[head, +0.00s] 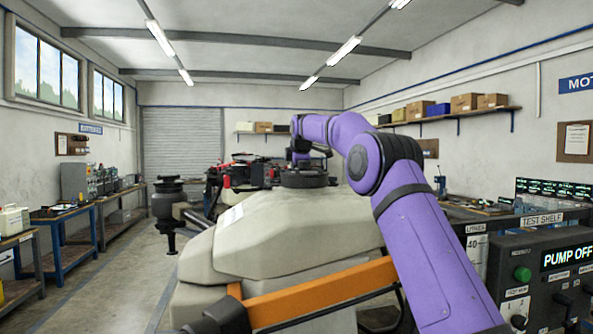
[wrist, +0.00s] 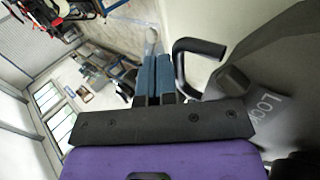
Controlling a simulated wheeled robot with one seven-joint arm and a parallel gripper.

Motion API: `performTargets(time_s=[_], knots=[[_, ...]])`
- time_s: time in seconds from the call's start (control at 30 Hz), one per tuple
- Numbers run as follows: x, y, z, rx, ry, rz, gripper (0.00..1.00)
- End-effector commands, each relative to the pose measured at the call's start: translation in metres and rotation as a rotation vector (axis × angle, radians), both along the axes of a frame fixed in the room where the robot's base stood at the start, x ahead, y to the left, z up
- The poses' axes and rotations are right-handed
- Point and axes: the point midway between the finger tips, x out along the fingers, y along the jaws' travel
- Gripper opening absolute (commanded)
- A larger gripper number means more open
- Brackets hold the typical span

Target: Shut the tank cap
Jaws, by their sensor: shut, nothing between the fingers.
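The tank (head: 285,230) is a large beige body in the middle of the head view. A dark round cap (head: 304,179) sits on its top, partly behind my arm. In the wrist view the dark grey cap (wrist: 265,65) fills the right side and bears the word LOCK. A black bent handle (wrist: 200,46) stands beside the cap's edge. My gripper (wrist: 155,62) is shut and empty, its blue-grey fingers just left of the handle; I cannot tell if they touch it. In the head view the fingers are hidden behind my purple arm. How the cap is seated is unclear.
An orange bar (head: 320,290) crosses in front of the tank. A panel reading PUMP OFF (head: 540,275) stands at the right. Dark drone parts (head: 240,172) lie behind the tank. Blue workbenches (head: 75,220) line the left wall, with clear floor (head: 120,265) before them.

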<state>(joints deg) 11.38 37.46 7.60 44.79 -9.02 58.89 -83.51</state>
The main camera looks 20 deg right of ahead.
Motion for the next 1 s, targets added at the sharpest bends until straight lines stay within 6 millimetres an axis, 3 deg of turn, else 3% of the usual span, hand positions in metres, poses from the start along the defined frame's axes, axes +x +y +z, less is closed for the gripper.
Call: performTargets(time_s=[0.6, 1.0], knots=[[-0.059, 0.012, 0.073, 0.0, -0.001, 0.0, 0.0], [-0.066, 0.014, 0.082, 0.0, 0.0, 0.0, 0.0]])
